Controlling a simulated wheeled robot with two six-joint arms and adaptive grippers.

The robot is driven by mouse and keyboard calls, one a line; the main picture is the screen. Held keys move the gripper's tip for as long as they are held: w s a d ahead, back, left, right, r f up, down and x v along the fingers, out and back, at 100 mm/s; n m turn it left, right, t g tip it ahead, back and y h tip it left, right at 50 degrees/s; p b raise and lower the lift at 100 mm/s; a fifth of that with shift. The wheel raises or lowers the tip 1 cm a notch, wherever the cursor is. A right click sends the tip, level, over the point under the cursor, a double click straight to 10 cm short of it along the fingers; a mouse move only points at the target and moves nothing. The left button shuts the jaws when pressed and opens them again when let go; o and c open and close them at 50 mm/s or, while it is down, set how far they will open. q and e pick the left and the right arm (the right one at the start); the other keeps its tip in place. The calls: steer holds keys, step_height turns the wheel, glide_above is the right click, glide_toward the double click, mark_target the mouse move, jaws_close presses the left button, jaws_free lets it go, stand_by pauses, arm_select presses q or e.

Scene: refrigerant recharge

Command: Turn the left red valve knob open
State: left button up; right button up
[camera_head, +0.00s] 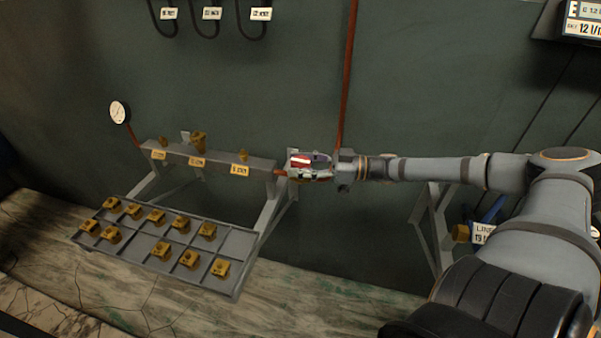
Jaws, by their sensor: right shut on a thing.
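My right gripper (318,166) has come in from the right and is shut on a red valve knob (299,161). The knob is at the right end of the grey manifold bar (215,160), and the fingers partly hide it. A copper pipe (349,70) runs up the wall just behind the gripper. My left gripper is not in view.
A compartment tray (238,286) with several brass fittings sits below the bar. A pressure gauge (119,112) is at the bar's left end. Labelled hoses (205,32) hang at the top. A display (585,20) is at top right. A blue-handled fitting (493,210) is at right.

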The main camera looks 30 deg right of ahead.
steer(key=shift+g, duration=0.3)
steer(key=o, duration=1.2)
